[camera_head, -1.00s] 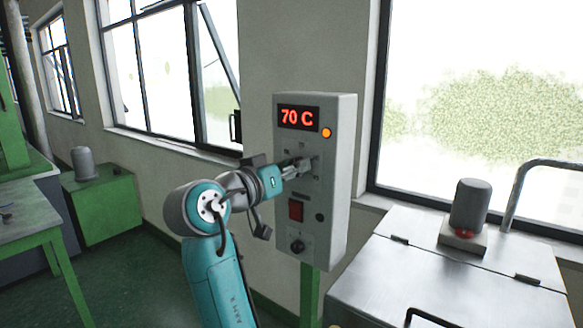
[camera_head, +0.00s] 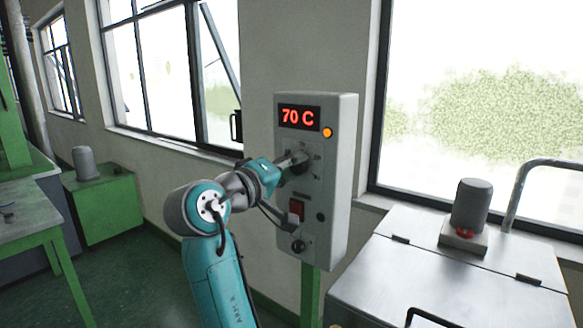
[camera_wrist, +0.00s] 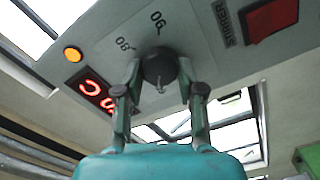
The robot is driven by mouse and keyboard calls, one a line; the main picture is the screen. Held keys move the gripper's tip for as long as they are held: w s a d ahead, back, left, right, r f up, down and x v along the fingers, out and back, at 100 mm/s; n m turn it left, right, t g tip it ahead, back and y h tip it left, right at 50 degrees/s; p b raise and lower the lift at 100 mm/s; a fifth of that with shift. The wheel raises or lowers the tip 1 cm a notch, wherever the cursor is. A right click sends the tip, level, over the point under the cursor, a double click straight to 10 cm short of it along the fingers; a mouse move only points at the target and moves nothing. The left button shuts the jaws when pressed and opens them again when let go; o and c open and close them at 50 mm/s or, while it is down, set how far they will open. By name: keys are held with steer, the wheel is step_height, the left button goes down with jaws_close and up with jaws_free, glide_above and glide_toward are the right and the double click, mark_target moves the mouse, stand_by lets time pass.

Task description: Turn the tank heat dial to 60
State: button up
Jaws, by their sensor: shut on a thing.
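In the wrist view the tilted scale marks look like 80 and 90. I cannot clearly tell where the dial's pointer stands.
A red switch (camera_head: 296,209) and a small black knob (camera_head: 298,246) are below the dial, close to my wrist. An orange lamp (camera_head: 327,132) glows beside the display. A metal-topped tank (camera_head: 450,262) stands to the right. A green cabinet (camera_head: 105,207) stands at left.

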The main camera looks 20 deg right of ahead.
steer(key=shift+n, duration=0.6)
steer(key=o, duration=1.1)
steer(key=shift+o, duration=0.2)
steer(key=v, duration=1.2)
steer(key=shift+w+f, duration=0.1)
